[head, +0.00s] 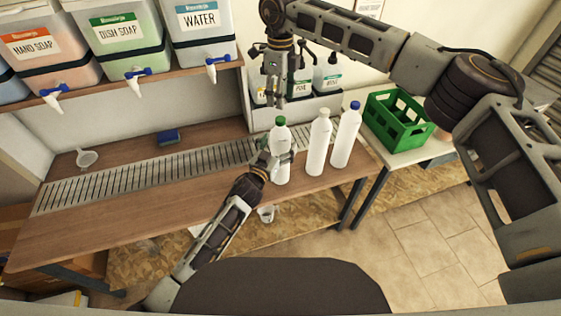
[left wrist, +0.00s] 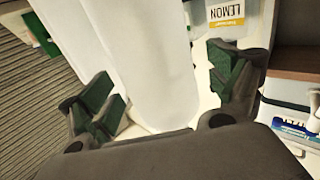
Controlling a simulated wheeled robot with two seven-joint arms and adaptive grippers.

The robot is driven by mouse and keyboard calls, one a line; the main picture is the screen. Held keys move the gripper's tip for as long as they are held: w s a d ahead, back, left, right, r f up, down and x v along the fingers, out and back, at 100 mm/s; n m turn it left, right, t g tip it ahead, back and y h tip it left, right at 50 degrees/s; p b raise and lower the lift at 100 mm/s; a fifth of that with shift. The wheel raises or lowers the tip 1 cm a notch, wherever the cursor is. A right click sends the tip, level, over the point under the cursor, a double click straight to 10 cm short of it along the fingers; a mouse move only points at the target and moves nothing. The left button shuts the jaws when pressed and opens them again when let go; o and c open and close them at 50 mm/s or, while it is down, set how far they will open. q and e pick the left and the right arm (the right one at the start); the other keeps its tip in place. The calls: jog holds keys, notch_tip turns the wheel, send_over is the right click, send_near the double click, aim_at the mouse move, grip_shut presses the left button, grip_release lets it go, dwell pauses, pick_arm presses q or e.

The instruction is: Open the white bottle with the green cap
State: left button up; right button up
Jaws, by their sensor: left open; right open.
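The white bottle with the green cap (head: 281,160) stands upright on the wooden bench. Its cap (head: 280,121) is on the bottle. My left gripper (head: 276,156) is at the bottle's body, open. In the left wrist view the white bottle body (left wrist: 160,70) stands between the open green-padded fingers (left wrist: 165,100); I cannot tell whether they touch it. My right gripper (head: 279,100) is open and points down, above the green cap and apart from it.
White bottles with a white cap (head: 317,145) and a blue cap (head: 346,137) stand to the right. A green crate (head: 398,120) is farther right. Labelled bottles (head: 326,76) stand behind. Dispensers (head: 124,45) sit on the shelf. A funnel (head: 87,158) and blue sponge (head: 168,136) lie left.

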pick_arm(q)
jog(key=shift+w+d, duration=0.3)
jog(key=shift+w, duration=0.2)
